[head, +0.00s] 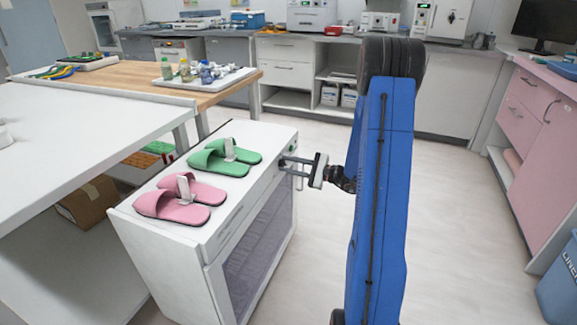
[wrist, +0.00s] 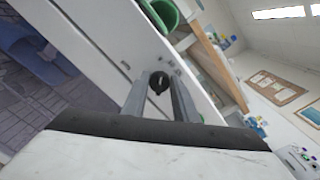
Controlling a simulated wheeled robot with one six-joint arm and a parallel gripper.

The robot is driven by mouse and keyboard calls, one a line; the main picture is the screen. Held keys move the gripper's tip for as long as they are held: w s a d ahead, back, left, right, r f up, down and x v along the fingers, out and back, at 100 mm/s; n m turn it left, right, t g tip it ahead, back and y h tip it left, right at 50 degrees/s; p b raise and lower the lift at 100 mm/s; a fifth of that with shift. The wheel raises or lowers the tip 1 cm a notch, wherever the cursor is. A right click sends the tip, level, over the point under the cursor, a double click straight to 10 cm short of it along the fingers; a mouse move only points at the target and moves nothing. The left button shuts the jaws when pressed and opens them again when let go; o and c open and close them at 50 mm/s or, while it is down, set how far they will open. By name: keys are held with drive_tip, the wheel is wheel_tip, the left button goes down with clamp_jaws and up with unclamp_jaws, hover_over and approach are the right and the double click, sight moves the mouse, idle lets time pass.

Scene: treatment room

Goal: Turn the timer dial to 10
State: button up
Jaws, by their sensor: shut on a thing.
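The timer dial (wrist: 158,82) is a small black round knob with a pointer-like lower end, on the white front panel of a cabinet (head: 277,133). In the wrist view my gripper (wrist: 158,92) has one finger on each side of the dial and is shut on it. In the head view my gripper (head: 285,165) reaches from the right to the upper front of the cabinet, near its far end. The dial cannot be made out clearly there. Small marks lie near the dial, but no numbers are readable, so its setting cannot be told.
Green slippers (head: 222,160) and pink slippers (head: 180,200) lie on the cabinet top. A dark see-through door (head: 255,250) is below the panel; blue slippers (wrist: 28,50) show behind it. A white table (head: 80,120) stands left.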

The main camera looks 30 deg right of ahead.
drive_tip(key=shift+d+m, duration=0.1)
drive_tip(key=shift+m, duration=2.5)
drive_tip(key=o, duration=1)
drive_tip(key=shift+d, duration=0.1)
drive_tip(key=v, duration=1.7)
drive_tip(key=shift+s+d, duration=0.1)
drive_tip(key=shift+s, duration=0.05)
